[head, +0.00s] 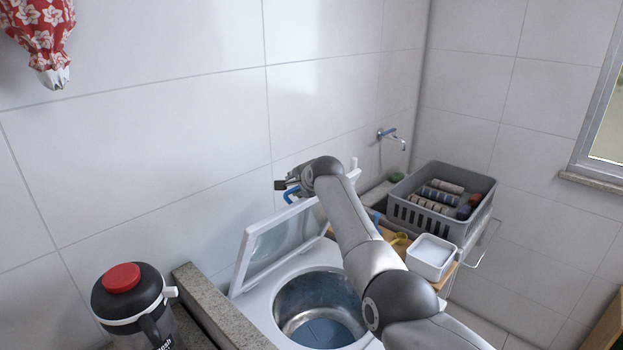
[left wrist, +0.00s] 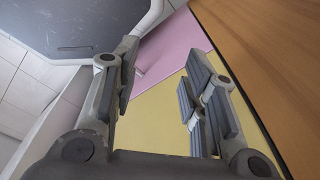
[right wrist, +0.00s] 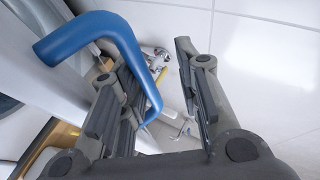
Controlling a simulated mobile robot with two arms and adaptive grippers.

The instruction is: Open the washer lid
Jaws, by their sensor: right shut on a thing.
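The washer lid (head: 240,262) is a white frame with a clear pane. It stands raised and tilted toward the tiled wall. The washer's round metal drum (head: 322,305) is uncovered below it. The blue lid handle (head: 293,194) shows at the lid's upper edge, and large in the right wrist view (right wrist: 95,25). My right gripper (head: 281,186) is at this handle and shut on it; in its wrist view (right wrist: 156,62) the handle curves around the left finger. My left gripper (left wrist: 163,65) is open and empty, outside the head view.
A grey basket (head: 412,213) with rolled items, a white tub (head: 432,257) and a wooden board (head: 402,252) stand to the right. A black jug with red cap (head: 122,278) stands at the left by a stone ledge (head: 225,308). A wall tap (head: 389,136) is behind.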

